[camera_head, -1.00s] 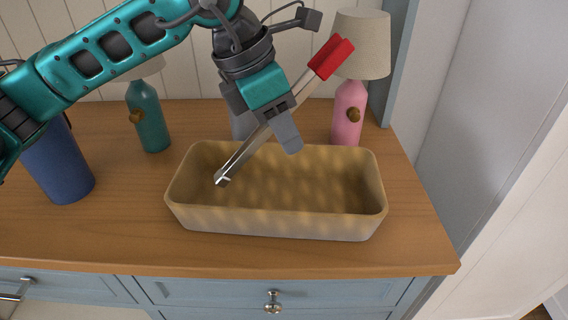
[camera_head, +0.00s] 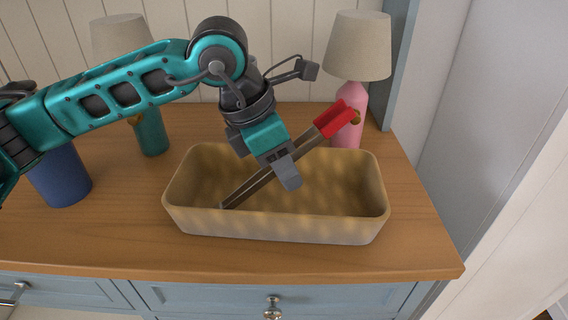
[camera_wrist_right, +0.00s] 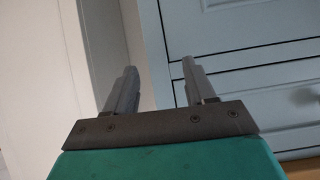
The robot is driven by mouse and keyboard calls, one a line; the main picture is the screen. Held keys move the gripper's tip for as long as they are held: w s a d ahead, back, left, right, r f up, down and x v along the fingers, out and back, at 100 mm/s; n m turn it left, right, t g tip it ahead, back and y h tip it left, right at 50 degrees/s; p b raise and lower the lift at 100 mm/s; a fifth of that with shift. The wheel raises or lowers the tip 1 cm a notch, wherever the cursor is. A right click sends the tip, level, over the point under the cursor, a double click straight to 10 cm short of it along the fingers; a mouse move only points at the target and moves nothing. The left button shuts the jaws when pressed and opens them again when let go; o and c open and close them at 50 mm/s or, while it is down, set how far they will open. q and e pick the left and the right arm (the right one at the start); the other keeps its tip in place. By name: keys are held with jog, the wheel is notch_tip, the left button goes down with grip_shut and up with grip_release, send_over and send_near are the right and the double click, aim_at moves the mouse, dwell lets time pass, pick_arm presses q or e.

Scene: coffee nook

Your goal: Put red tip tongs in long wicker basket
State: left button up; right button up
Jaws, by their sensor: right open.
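The long wicker basket (camera_head: 280,228) stands on the wooden counter in the head view. The red tip tongs (camera_head: 335,119) lie slanted across it, red end up at the right. Their metal end reaches down inside the basket at the left. My left gripper (camera_head: 287,176) is over the basket with its fingers around the middle of the tongs, shut on them. My right gripper (camera_wrist_right: 160,85) shows in the right wrist view, open and empty, facing pale blue cabinet fronts. The far finger of my left gripper is hidden.
A pink lamp (camera_head: 352,95) stands behind the basket at the right, close to the red tip. A teal lamp (camera_head: 150,135) and a blue canister (camera_head: 62,178) stand at the left. The counter (camera_head: 120,225) is clear in front of the basket.

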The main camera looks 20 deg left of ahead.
aim_at(258, 174)
pick_arm(q)
jog(key=o, duration=0.3)
pick_arm(e)
jog(key=shift+a, duration=0.1)
pick_arm(q)
jog(key=shift+r, duration=0.25)
jog(key=shift+p+v, duration=0.9)
jog(key=shift+v, duration=5.1)
pick_arm(e)
jog(key=shift+s+d+r, duration=0.25)
jog(key=shift+d+r, duration=0.05)
jog(key=shift+d, duration=0.15)
pick_arm(q)
jog(key=shift+w, duration=0.1)
